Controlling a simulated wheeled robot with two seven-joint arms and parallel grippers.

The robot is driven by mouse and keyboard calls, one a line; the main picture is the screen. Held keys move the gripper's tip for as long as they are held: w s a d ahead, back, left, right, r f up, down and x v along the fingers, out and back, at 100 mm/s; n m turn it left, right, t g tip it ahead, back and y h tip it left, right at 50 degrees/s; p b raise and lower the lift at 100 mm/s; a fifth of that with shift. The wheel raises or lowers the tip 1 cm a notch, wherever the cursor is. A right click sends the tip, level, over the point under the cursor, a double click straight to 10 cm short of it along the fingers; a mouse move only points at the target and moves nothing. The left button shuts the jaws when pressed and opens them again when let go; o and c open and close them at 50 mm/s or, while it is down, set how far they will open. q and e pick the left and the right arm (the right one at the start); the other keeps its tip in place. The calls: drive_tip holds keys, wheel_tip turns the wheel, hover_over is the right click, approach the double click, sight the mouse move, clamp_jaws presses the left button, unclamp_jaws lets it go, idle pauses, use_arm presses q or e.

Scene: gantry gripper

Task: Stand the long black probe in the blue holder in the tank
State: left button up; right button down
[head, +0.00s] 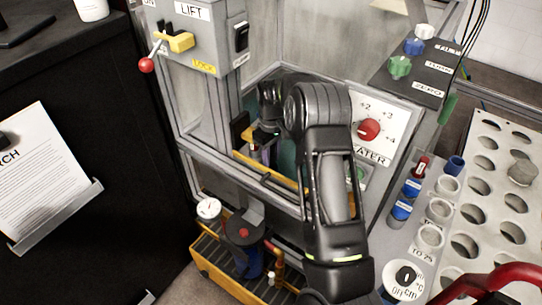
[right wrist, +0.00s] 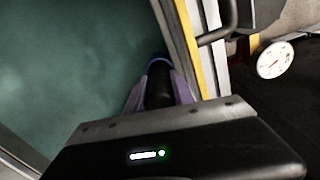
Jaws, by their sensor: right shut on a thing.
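My right arm reaches over the tank's front edge in the head view, and my right gripper (head: 258,150) is low inside the tank (head: 286,160), partly hidden by the arm. In the right wrist view the gripper (right wrist: 158,98) is shut on a black cylindrical piece, the probe (right wrist: 158,82), between its two purplish fingers. Only a short part of the probe shows there; its far end is hidden. Murky green water (right wrist: 80,65) fills the left of that view. My left gripper is not in view.
The tank's frame and yellow edge (right wrist: 187,40) run close beside the fingers. A lift panel (head: 196,35) with a red-knobbed lever stands at the left, a heater panel (head: 375,125) at the right. A perforated rack (head: 485,205) stands far right. A yellow tray (head: 215,262) lies below.

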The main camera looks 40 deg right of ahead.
drive_tip(key=shift+f+b, duration=0.4)
drive_tip(key=shift+f, duration=0.15)
drive_tip(key=c, duration=1.1)
unclamp_jaws()
drive_tip(key=shift+r+p, duration=0.4)
drive_tip(key=shift+r, duration=0.1)
wheel_tip(320, 180, up, 12)
drive_tip(key=shift+r+p, duration=0.15)
drive_tip(key=shift+p, duration=0.2)
